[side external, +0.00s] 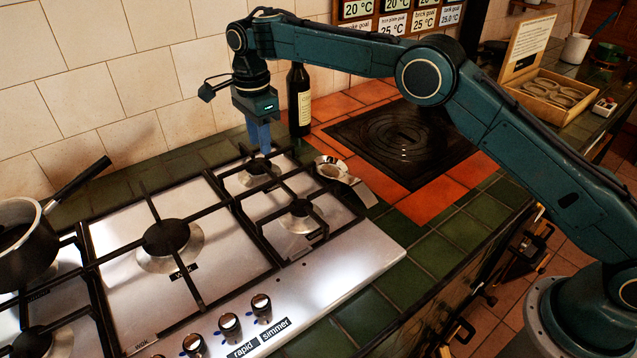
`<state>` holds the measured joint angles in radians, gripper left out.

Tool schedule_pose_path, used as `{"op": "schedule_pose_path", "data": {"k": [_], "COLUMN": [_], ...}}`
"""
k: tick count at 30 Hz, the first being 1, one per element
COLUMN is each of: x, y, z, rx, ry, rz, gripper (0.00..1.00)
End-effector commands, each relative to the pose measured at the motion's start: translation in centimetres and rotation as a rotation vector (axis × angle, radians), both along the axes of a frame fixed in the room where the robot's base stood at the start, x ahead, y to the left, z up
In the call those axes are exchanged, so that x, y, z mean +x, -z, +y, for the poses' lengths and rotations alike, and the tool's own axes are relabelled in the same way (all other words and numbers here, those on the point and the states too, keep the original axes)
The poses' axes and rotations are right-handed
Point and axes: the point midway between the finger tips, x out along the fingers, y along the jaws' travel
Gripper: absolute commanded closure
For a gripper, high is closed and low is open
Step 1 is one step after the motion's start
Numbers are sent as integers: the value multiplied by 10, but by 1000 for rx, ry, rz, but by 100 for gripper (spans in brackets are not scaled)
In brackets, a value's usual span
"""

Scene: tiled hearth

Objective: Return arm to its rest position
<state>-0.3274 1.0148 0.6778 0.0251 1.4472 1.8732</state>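My gripper (260,138) points straight down over the back right burner (257,170) of the gas hob, its blue fingers close above or at the burner. The fingers look close together, but from this side I cannot tell whether they are open or shut, and no held object shows. My teal arm reaches across from the base at the lower right, over the dark round plate. The gas hob (350,255) is steel with black grates.
A dark bottle (299,100) stands just right of my gripper. A metal spoon rest (345,180) lies at the hob's right edge. A pot (28,245) with a dark handle sits at left. An open wooden box (545,88) stands at the back right. Orange tiles surround the black plate (400,145).

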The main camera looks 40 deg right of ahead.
Motion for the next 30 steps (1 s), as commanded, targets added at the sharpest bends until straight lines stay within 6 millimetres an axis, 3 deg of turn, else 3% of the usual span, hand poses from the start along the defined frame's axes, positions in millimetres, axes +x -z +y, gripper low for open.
{"op": "schedule_pose_path", "data": {"k": [20,25,30], "x": [-1,-4,-14], "y": [-4,-20,-49], "z": [-1,-9,-24], "rx": [1,5,9], "ry": [-5,-44,-127], "rz": [-3,-17,-43], "gripper": [68,68,68]}}
